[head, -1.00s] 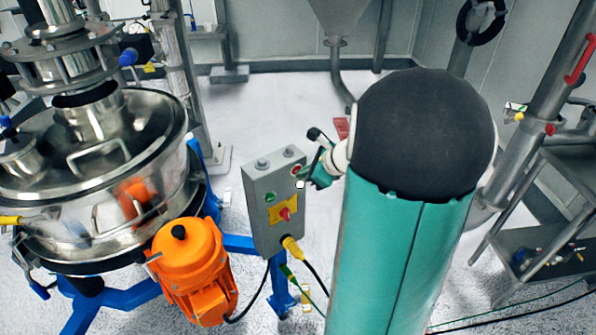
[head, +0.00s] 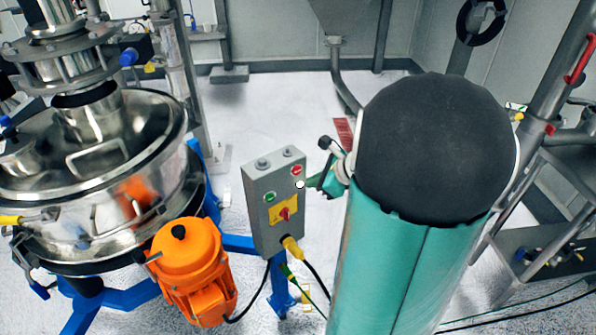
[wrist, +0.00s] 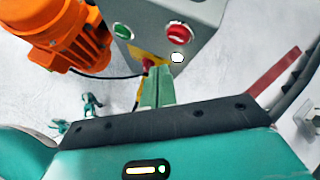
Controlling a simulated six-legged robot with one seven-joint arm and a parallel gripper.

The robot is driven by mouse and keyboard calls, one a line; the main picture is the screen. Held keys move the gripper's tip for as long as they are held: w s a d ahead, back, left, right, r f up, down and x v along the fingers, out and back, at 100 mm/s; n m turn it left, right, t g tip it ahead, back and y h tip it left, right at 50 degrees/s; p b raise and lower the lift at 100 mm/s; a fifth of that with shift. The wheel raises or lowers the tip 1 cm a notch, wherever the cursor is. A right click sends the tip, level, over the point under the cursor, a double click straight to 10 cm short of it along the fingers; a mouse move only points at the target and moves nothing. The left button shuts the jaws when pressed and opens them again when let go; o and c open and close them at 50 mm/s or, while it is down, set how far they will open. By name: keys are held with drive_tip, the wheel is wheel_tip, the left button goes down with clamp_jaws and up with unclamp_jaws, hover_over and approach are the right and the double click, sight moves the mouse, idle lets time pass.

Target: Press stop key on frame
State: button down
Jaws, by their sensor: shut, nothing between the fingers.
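The stop key is a round red button (head: 297,170) at the upper right of the grey control box front (head: 262,225). It also shows in the wrist view as a red button (wrist: 178,33). A green button (head: 270,197) sits to its left on the same face. My gripper (head: 310,183) is shut and empty, just right of the box and slightly below the red button. In the wrist view its green fingers (wrist: 159,75) point toward the box, below the red button in the picture, and appear apart from it.
A yellow plate with a red rotary switch (head: 284,211) sits lower on the box. An orange motor (head: 190,265) and the steel sifter (head: 95,215) stand to the left on a blue frame (head: 110,300). Cables hang below the box. A small white dot shows near my fingertips.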

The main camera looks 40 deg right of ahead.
drive_tip(key=s, duration=0.2)
drive_tip(key=shift+s, duration=0.3)
drive_tip(key=shift+a, duration=0.15)
idle(0.5)
drive_tip(key=s+a+r+n+g+h, duration=0.1)
drive_tip(key=s+a+r+n, duration=0.2)
drive_tip(key=a+n, duration=0.6)
drive_tip(key=s+a+r+n+g, duration=0.1)
drive_tip(key=a+r+n, duration=0.3)
drive_tip(key=a+n, duration=0.5)
drive_tip(key=s+a+r+n+g+h, duration=0.1)
drive_tip(key=s+a+r+n, duration=0.3)
drive_tip(key=a+n, duration=0.5)
drive_tip(key=shift+s+n+h, duration=0.3)
drive_tip(key=shift+s+n, duration=0.05)
drive_tip(key=shift+n, duration=0.65)
drive_tip(key=shift+r, duration=0.1)
